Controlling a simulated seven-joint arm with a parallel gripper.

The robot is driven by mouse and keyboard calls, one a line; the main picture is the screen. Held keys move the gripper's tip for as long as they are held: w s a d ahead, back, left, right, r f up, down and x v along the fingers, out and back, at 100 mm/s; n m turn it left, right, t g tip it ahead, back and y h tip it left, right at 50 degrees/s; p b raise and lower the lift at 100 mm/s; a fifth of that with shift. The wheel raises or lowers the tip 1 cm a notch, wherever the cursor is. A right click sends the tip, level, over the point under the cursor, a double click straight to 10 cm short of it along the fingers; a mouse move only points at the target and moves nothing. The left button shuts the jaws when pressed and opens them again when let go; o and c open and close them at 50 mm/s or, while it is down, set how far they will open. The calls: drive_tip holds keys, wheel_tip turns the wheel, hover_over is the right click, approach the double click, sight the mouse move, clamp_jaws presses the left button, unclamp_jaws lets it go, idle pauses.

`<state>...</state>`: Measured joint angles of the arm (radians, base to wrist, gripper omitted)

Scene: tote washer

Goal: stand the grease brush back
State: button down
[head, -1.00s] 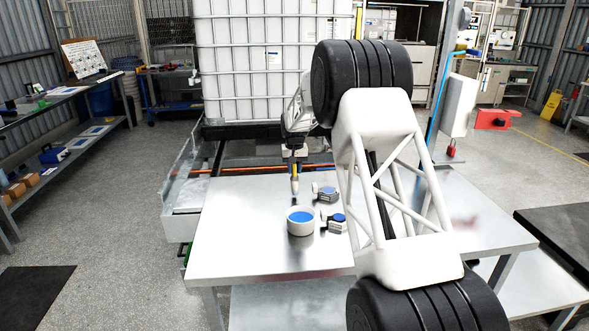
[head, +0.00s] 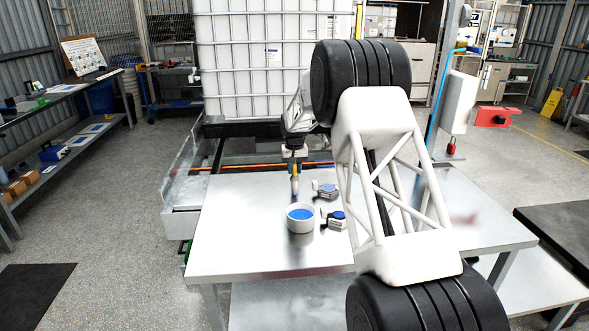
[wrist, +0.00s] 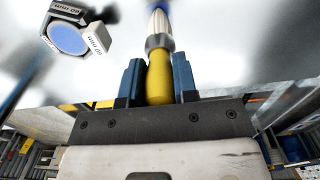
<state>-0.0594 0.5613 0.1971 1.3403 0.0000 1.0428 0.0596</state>
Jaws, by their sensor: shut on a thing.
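The grease brush (head: 294,184) hangs upright from my gripper (head: 294,156), bristles down, behind the cup on the metal table. In the wrist view its yellow handle (wrist: 159,78) sits between the two blue fingers of my gripper (wrist: 159,82), which is shut on it. A metal collar and a pale lower part with a blue tip lie beyond the handle. A round white cup (head: 300,229) with a blue inside stands on the table, in front of the brush and apart from it. Whether the brush tip touches the table is unclear.
Two small grey-and-blue devices (head: 327,191) (head: 337,217) stand right of the cup; one blue-faced device (wrist: 68,38) shows in the wrist view. The steel table (head: 240,240) is clear on the left. A large white caged tank (head: 265,60) stands behind.

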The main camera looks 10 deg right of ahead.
drive_tip(key=shift+f, duration=0.15)
idle(0.3)
unclamp_jaws()
idle(0.6)
idle(0.4)
drive_tip(key=shift+r, duration=4.45)
drive_tip(key=shift+r, duration=0.1)
